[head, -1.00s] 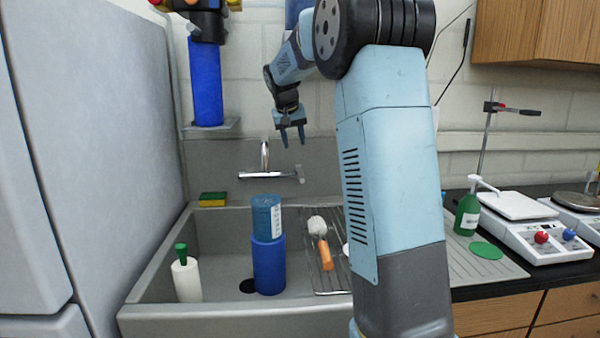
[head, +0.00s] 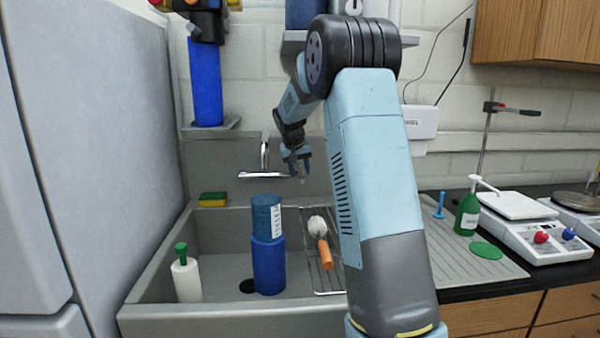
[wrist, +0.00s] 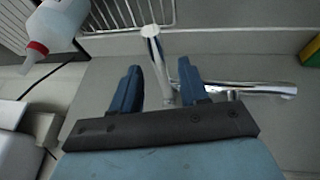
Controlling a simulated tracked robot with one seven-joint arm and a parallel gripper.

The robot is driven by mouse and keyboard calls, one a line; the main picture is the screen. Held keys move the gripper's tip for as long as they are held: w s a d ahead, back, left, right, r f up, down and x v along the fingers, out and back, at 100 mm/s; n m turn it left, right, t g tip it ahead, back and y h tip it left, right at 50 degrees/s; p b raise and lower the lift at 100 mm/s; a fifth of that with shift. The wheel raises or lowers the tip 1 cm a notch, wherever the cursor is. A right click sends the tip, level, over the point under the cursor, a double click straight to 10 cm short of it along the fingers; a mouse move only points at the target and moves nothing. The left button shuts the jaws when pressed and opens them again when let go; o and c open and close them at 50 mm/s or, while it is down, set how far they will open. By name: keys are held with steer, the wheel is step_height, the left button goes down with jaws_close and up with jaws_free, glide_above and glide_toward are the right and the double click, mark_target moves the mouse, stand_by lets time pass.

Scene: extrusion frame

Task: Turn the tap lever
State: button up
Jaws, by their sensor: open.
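The chrome tap (head: 262,175) is mounted at the back wall above the sink, and its body and spout also show in the wrist view (wrist: 250,89). The pale tap lever (wrist: 154,50) runs between the fingers of my gripper (wrist: 160,67) in the wrist view. The gripper is open, with one blue finger on each side of the lever; I cannot tell whether either finger touches it. In the head view my gripper (head: 300,168) is at the right end of the tap and mostly covers the lever.
The sink holds a blue cylinder (head: 268,265), a white bottle with a green cap (head: 186,278) and a rack with a brush (head: 320,240). A sponge (head: 213,199) lies on the back left rim. A red-capped bottle (wrist: 62,20) is at the wrist view's upper left.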

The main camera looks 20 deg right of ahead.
steer(key=shift+w+d+f, duration=0.15)
steer(key=shift+w+f, duration=0.05)
steer(key=shift+f, duration=0.35)
steer(key=shift+c, duration=0.3)
jaws_close()
